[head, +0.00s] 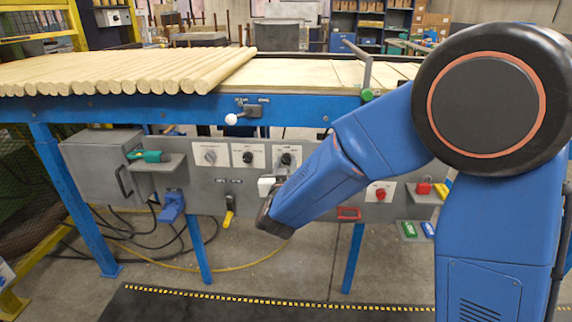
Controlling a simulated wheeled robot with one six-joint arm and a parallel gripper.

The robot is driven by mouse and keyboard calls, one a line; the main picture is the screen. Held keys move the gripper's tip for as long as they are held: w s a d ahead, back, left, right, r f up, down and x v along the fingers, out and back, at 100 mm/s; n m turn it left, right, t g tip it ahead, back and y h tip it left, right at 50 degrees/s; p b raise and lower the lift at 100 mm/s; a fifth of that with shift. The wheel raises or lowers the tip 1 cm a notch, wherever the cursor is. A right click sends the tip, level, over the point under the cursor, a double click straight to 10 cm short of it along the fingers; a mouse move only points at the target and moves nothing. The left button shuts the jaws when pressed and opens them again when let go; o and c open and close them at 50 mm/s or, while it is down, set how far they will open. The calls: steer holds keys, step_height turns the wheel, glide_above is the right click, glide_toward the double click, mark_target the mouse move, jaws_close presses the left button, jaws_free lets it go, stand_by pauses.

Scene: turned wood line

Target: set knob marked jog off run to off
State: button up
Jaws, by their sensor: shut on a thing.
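Three white plates with rotary knobs sit in a row on the grey panel under the table: a grey knob (210,154) at left, a black knob (248,156) in the middle, and a dark knob (286,157) at right. Their lettering is too small to read. My gripper (285,168) is at the right-hand plate, shut on the dark knob there. My wrist and forearm hide the lower part of this plate and much of the grip. The direction the knob points cannot be made out.
A white-balled lever (232,119) sticks out above the knobs. A yellow-handled lever (228,217) hangs below them. A red button (380,194) and a red padlock (424,187) are right of my forearm. A shelf with a green tool (146,156) juts out at left.

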steer(key=m, duration=0.4)
steer(key=shift+m, duration=2.2)
steer(key=shift+d, duration=0.1)
steer(key=o, duration=1.1)
steer(key=shift+c, duration=0.2)
steer(key=s, duration=1.7)
steer(key=shift+s+a, duration=0.25)
steer(key=shift+a, duration=0.05)
